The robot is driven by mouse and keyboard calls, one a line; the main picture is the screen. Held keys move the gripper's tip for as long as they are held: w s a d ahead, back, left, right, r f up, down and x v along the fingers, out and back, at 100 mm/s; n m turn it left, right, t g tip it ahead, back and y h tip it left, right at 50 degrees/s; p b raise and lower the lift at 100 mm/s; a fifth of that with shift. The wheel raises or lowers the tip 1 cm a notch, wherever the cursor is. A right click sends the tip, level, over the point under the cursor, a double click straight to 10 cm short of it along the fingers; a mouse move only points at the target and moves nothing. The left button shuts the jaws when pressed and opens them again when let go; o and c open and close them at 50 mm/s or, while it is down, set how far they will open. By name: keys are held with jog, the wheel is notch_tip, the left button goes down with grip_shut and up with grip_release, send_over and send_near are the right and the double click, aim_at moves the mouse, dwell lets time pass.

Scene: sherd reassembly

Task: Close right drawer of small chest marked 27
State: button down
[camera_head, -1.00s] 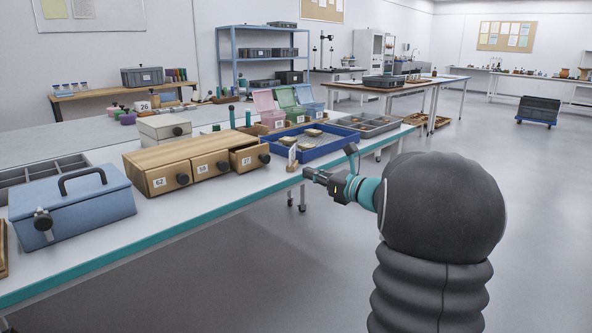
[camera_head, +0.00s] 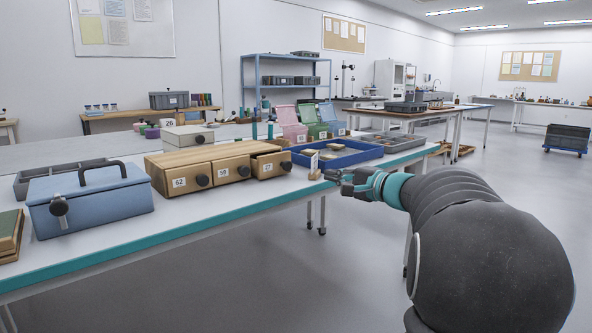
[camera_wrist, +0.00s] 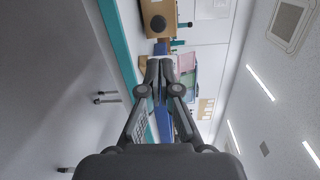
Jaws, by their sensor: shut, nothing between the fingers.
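The wooden chest (camera_head: 205,154) stands on the long white table, with three drawers in a row, each with a dark round knob. Its right drawer (camera_head: 270,170) stands partly pulled out; the other two look flush. The left card reads 62; the right drawer's number is too small to read surely. My gripper (camera_head: 332,176) is shut and empty, to the right of the open drawer and apart from it, near the table's front edge. In the wrist view my gripper (camera_wrist: 160,62) has its fingers together, and a wooden drawer front with a dark knob (camera_wrist: 158,23) shows beyond them.
A blue toolbox (camera_head: 95,207) stands left of the chest. The floor before the table is clear.

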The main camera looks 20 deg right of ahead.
jog(key=n, duration=0.1)
send_near(289, 164)
jog(key=x, duration=0.7)
jog(key=shift+w+f+p, duration=0.15)
jog(key=shift+f+p, duration=0.05)
jog(key=shift+p, duration=0.1)
jog(key=x, duration=0.4)
jog(key=shift+w+r, duration=0.15)
jog(key=shift+r, duration=0.05)
dwell(0.3)
